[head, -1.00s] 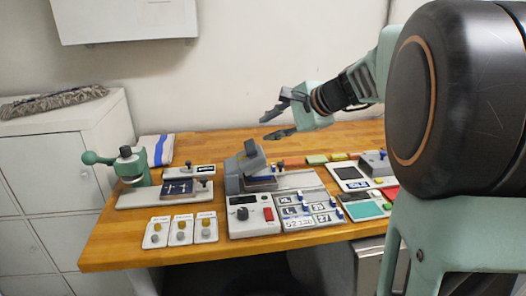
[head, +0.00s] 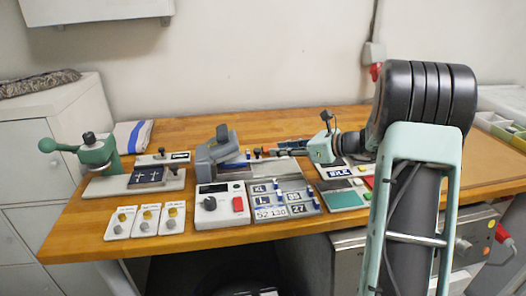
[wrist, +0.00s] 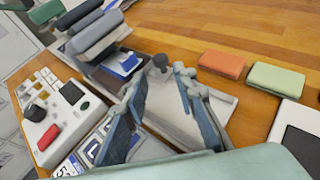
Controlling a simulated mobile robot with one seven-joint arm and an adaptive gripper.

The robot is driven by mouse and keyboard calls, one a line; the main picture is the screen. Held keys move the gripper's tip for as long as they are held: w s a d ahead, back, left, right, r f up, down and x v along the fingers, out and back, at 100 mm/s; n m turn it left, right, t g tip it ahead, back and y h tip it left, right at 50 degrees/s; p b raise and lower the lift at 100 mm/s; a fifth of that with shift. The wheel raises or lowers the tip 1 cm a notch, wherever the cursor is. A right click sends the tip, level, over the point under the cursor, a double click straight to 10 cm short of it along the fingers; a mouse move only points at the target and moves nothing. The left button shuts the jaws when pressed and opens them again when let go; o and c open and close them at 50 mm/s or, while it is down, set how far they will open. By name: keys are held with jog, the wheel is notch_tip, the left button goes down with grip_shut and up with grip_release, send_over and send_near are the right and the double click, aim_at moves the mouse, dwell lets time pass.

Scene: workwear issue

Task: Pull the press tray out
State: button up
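The grey press (head: 215,150) stands in the middle of the bench with its upper part tilted up. It also shows at the upper left of the wrist view (wrist: 95,35). A pale tray or base plate (wrist: 218,108) extends from it, with blue-and-white material (wrist: 122,62) lying at the press end. A dark knob (wrist: 160,62) stands upright on the plate; it shows small in the head view (head: 258,152). My gripper (head: 280,149) is low over the plate, right of the press. In the wrist view my gripper (wrist: 157,92) has its fingers apart, with the knob ahead of them and nothing held.
A control box (head: 222,203) with a red button and a tile panel (head: 284,200) lie in front. A green hand press (head: 97,152) stands left. Red (wrist: 221,64) and green (wrist: 276,78) blocks lie behind the plate.

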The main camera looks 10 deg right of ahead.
aim_at(260, 150)
jog(key=x, duration=0.8)
jog(key=shift+f, duration=0.1)
jog(key=shift+c, duration=0.3)
grip_shut()
